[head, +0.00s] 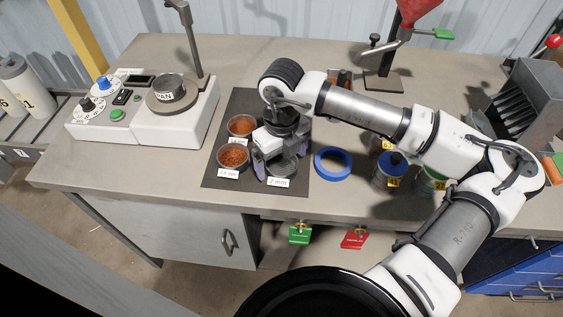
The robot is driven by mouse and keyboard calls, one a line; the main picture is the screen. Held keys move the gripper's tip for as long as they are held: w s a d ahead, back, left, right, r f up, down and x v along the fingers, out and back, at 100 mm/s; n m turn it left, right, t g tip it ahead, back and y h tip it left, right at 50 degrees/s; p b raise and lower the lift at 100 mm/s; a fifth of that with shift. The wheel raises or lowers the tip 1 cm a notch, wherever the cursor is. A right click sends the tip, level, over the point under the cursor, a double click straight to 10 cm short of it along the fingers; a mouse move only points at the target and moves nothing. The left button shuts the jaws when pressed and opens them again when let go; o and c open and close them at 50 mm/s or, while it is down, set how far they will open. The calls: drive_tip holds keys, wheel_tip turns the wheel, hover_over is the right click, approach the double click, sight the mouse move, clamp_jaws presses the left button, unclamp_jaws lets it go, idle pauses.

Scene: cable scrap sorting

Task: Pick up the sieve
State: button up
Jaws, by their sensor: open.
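A round grey metal sieve (283,168) stands on the dark mat (214,178) on the bench, behind a label reading "2 mm". My gripper (278,159) is open and points down right over it, with its purple fingers at the left and right sides of the sieve. The gripper hides the sieve's back part. I cannot tell whether the fingers touch its rim. Two more round dishes on the mat hold reddish-brown granules: a front one (233,156) with a small label, and a back one (241,126).
A white machine (180,119) with knobs carries a round vessel labelled "PAN" (169,87) at left. A blue ring (332,162) lies just right of the mat. Jars, including a blue one (388,171), stand under my arm. A red funnel stand (383,82) is behind.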

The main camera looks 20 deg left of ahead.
drive_tip(key=shift+f, duration=0.45)
drive_tip(key=shift+c, duration=0.3)
drive_tip(key=c, duration=1.1)
drive_tip(key=shift+r, duration=0.2)
